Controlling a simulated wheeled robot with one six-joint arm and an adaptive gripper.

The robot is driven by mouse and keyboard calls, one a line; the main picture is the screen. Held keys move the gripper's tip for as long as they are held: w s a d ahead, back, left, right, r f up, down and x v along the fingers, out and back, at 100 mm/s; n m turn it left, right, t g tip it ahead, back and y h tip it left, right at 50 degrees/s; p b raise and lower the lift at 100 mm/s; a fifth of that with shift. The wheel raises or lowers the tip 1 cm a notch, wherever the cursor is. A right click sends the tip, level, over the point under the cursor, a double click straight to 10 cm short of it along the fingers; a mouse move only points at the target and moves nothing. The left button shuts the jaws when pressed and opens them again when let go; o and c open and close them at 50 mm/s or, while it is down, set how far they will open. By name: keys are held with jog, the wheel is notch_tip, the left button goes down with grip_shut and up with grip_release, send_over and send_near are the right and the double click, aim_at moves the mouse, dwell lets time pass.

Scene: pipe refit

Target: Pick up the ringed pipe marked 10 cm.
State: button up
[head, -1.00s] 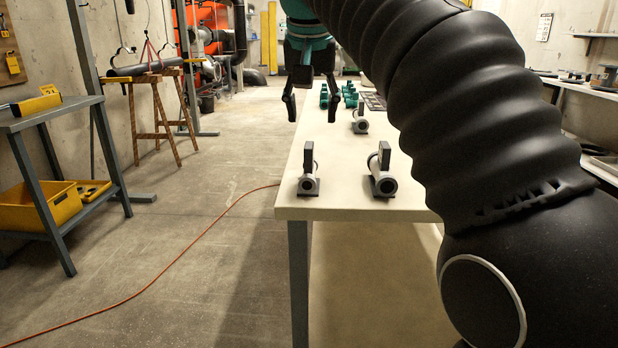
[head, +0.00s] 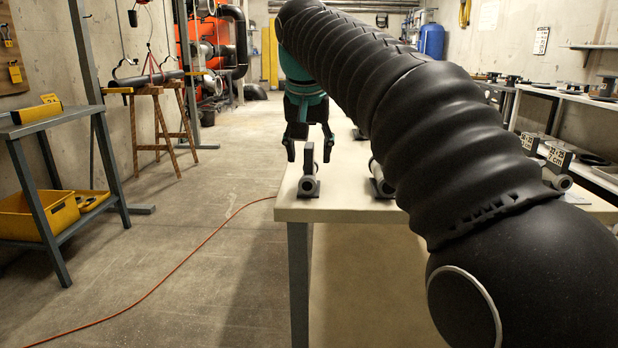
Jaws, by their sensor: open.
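No length mark is readable on either, so I cannot tell which is marked 10 cm. My gripper (head: 309,150) points down, open and with nothing visible in it. In the picture its fingers straddle the top of the left pipe's upright plate; the distance in depth is unclear.
A shelf (head: 590,104) holds flanged parts. At left stand a metal bench (head: 62,116), a yellow bin (head: 38,215) and a wooden trestle (head: 157,90). An orange cable (head: 180,262) crosses the open floor.

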aim_at(309, 166)
jog(key=b+x, duration=0.1)
jog(key=x, duration=0.3)
jog(key=shift+s+f, duration=0.1)
jog(key=shift+s, duration=0.1)
grip_shut()
